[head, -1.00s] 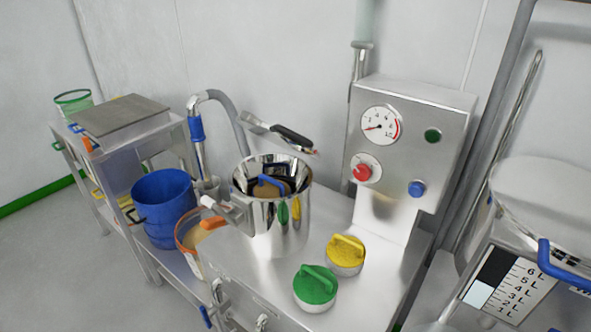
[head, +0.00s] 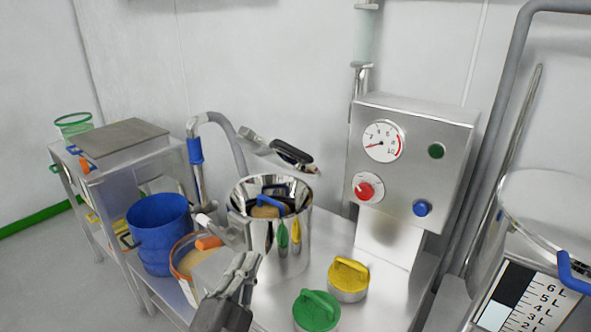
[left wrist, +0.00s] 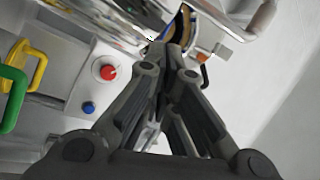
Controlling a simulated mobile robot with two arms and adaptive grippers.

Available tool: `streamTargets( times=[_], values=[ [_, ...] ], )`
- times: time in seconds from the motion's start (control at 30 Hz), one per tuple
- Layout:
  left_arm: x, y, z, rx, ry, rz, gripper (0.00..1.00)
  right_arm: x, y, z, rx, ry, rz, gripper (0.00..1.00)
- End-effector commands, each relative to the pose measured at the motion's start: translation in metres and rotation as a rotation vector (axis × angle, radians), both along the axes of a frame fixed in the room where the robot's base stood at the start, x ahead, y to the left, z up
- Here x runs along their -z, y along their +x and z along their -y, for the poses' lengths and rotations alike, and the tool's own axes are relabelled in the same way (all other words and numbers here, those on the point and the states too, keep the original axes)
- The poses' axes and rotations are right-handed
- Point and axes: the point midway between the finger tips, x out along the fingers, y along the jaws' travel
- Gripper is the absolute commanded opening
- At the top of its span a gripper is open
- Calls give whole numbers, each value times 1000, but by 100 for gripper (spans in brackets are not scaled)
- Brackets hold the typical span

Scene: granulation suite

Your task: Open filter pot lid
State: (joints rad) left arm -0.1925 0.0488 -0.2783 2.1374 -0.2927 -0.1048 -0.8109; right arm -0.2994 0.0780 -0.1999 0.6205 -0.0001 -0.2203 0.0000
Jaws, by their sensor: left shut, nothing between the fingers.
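The filter pot (head: 295,235) is a polished steel vessel on the steel bench. Its top stands open, and tan material and a blue handle show inside. A thin metal piece with a black grip (head: 292,153) stands tilted above its back rim; it looks like the raised lid seen edge-on, but I cannot be sure. A metal clamp with an orange end (head: 208,243) sits at the pot's left side. My left gripper (head: 247,262) is shut and empty, in front of the pot's lower left. In the left wrist view its fingertips (left wrist: 172,48) overlap the pot wall (left wrist: 115,18).
Green (head: 317,310) and yellow-handled (head: 348,278) caps stand right of the pot on the bench. A control box (head: 410,165) with gauge and knobs stands behind them. A tan-filled container (head: 183,262) and blue bucket (head: 160,232) are at left. A graduated vessel is at right.

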Motion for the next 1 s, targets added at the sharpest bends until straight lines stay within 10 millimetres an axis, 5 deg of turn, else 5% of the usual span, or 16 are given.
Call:
streamTargets(
  times=[0.2, 0.47, 1.0],
  values=[
    [-61, -11, 33, 30, 149, 362, 0, 0, -1, 0, 0, 0, -1, 60],
    [-83, -15, 46, 32, 191, 479, 0, -3, -1, 0, 0, 0, -1, 60],
    [-147, 59, 82, 32, 188, 475, 0, -31, -1, 1, -1, -1, -2, 60]
  ],
)
